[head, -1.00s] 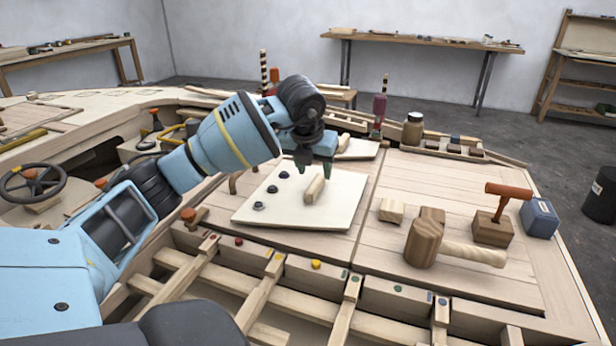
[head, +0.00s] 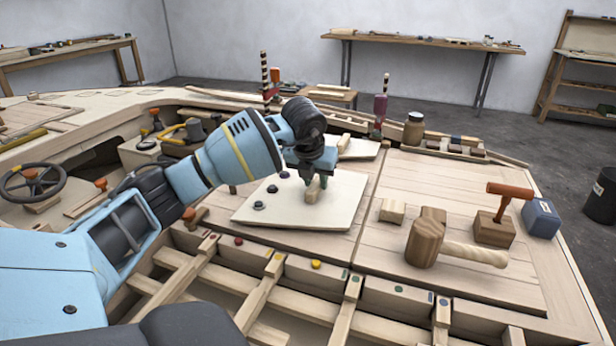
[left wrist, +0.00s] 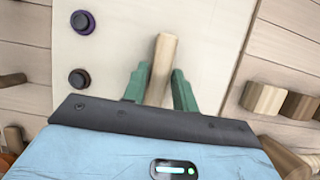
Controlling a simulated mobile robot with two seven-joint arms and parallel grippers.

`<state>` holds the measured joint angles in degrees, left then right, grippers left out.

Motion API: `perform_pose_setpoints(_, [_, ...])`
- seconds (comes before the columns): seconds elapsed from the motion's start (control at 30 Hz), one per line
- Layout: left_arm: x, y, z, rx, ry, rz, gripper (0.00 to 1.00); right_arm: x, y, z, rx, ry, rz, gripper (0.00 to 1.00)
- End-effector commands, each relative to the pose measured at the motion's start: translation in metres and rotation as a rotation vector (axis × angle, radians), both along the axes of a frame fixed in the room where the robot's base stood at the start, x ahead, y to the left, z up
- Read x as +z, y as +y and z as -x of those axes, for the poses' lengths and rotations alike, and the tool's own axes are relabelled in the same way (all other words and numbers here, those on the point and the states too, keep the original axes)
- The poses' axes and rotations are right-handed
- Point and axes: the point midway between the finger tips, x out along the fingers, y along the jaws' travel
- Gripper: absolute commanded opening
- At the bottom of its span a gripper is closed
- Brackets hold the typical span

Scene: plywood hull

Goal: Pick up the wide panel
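The wide panel (head: 330,212) is a pale board lying on the plywood deck, with a wooden bar handle (head: 313,190) in its middle and several dark round knobs along its left side. My left gripper (head: 312,178) reaches down over the handle. In the left wrist view, the green fingers of the left gripper (left wrist: 160,88) stand apart on either side of the handle (left wrist: 163,58), with gaps still visible. The panel also shows in the left wrist view (left wrist: 115,45). My right gripper is not in view.
A smaller pale panel (head: 362,150) with a handle lies just behind. To the right are a wooden mallet (head: 428,238), a small block (head: 392,210), an orange-handled tool (head: 507,192) and a blue box (head: 541,218). Open framed slots run along the front.

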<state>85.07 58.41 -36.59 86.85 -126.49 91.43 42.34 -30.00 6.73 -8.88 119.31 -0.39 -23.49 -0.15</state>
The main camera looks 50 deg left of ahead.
Motion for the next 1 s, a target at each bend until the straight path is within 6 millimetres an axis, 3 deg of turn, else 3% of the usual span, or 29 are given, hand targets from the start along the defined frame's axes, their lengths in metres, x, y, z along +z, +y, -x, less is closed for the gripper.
perform_pose_setpoints(0.03, [0.000, 0.000, 0.000, 0.000, 0.000, 0.000, 0.21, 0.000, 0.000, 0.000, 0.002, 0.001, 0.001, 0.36])
perform_pose_setpoints(0.2, [0.000, 0.000, 0.000, 0.000, 0.000, 0.000, 0.00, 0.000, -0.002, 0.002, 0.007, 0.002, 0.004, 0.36])
perform_pose_setpoints(0.57, [0.003, 0.000, 0.000, 0.001, -0.003, 0.000, 0.00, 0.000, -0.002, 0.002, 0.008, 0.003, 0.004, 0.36])
perform_pose_setpoints(0.67, [0.012, 0.000, -0.001, 0.001, -0.004, -0.001, 0.00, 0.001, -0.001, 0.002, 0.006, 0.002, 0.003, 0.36])
perform_pose_setpoints(1.0, [0.073, 0.000, -0.001, 0.000, -0.008, 0.001, 0.00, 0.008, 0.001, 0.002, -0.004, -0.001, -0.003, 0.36])
